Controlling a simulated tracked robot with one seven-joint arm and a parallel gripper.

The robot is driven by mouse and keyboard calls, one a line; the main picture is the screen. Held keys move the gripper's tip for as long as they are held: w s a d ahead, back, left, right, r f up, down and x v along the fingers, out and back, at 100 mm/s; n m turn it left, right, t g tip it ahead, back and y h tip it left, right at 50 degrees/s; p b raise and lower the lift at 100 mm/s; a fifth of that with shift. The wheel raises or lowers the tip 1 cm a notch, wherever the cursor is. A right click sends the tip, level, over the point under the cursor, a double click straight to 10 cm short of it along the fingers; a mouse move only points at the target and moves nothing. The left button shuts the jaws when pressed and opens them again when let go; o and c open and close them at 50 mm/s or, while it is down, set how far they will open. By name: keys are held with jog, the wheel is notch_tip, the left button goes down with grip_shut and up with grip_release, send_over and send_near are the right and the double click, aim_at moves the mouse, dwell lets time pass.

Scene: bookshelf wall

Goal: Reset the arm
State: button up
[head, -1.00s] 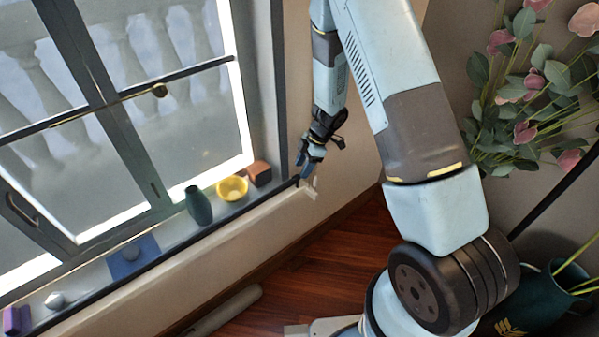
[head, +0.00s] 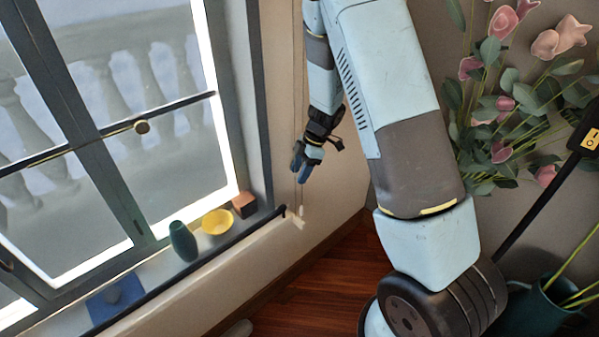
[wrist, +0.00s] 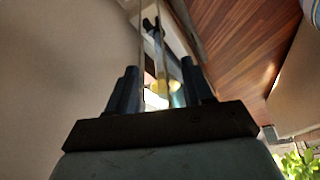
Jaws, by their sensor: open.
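My gripper (head: 300,172) hangs at the end of my arm in front of the bare wall, just right of the window, in the head view. Its fingertips point down, above the right end of the window sill. In the wrist view my gripper (wrist: 158,90) shows its two dark fingers apart with nothing held between them. A thin cord (head: 296,100) hangs down the wall close behind or beside the gripper; I cannot tell whether they touch.
The sill holds a brown block (head: 244,205), a yellow bowl (head: 217,222), a dark green vase (head: 183,241) and a blue mat (head: 105,305) with a grey object. Pink flowers (head: 505,100) and a teal pot (head: 530,312) stand at right. Wood floor (head: 320,275) lies below.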

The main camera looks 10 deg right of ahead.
aim_at(284, 206)
jog(key=x, duration=1.3)
jog(key=shift+w+a+f, duration=0.1)
jog(key=shift+f, duration=0.15)
